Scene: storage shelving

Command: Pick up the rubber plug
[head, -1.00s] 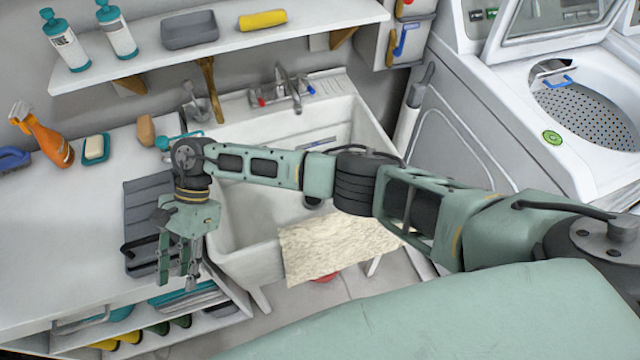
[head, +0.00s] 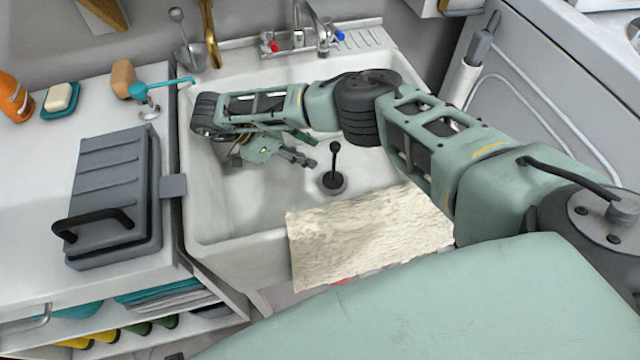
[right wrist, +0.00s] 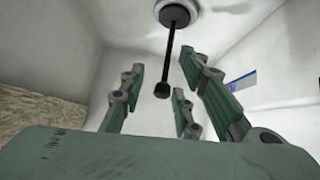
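The rubber plug (head: 333,180) is a black disc with a thin upright handle topped by a small knob. It sits on the floor of the white sink (head: 240,215). My right gripper (head: 308,151) is inside the sink, just left of the plug's handle, with its fingers pointing toward it. In the right wrist view the plug (right wrist: 173,50) shows beyond the fingers, its knob end toward the camera. The fingers (right wrist: 165,95) are spread apart and empty, and none visibly touches the plug. My left gripper is not in view.
A beige cloth (head: 370,232) hangs over the sink's front edge. The faucet (head: 318,35) stands at the back. A grey case with a black handle (head: 112,195) lies on the left counter, beside a teal brush-like item (head: 160,86).

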